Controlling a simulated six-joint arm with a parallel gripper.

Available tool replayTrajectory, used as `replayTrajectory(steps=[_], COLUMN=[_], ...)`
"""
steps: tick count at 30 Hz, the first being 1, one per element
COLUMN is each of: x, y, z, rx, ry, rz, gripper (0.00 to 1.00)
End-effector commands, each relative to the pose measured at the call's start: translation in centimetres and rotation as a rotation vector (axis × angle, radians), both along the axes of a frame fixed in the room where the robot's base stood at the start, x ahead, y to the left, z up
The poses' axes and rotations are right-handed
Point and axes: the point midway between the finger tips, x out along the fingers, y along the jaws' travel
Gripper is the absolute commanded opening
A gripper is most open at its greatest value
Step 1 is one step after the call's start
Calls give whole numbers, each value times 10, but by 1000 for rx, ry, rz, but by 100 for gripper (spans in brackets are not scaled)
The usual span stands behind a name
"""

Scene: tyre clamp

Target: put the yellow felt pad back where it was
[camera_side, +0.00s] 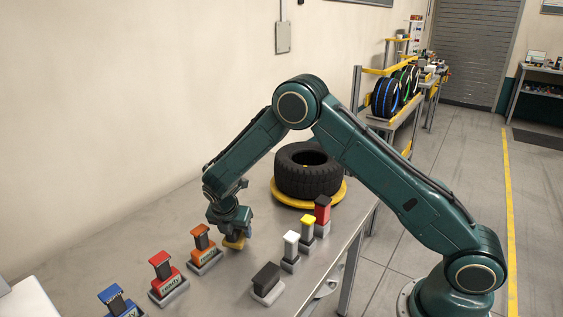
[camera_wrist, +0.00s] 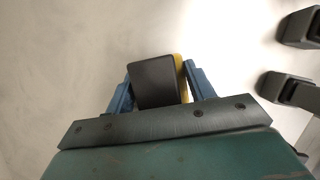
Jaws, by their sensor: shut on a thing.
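My gripper (camera_side: 230,220) is low over the table, just to the right of the orange block. It is shut on a piece with a yellow part (camera_side: 234,243), which I take to be the yellow felt pad. In the wrist view the blue fingers of my gripper (camera_wrist: 158,75) stand on either side of this piece. There it shows a dark top and a yellow edge (camera_wrist: 180,72) along its right side. Whether its underside touches the table, and what lies under it, is hidden.
Black (camera_side: 267,278), white (camera_side: 291,243), yellow (camera_side: 308,225) and red (camera_side: 323,212) pieces stand right of the gripper. A tyre (camera_side: 308,175) lies on a yellow disc (camera_side: 281,198) behind.

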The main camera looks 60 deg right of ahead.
Motion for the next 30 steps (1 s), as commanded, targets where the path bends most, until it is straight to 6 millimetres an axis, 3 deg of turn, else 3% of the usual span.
replayTrajectory(steps=[5,18,19,22,30], x=[0,0,0,0,0], y=[0,0,0,0,0], z=[-15,-19,-19,-19,-19], rx=[0,0,0,0,0], ry=[0,-2,-2,-2,-2], rz=[-1,-1,-1,-1,-1], gripper=[34,34,56,76,76])
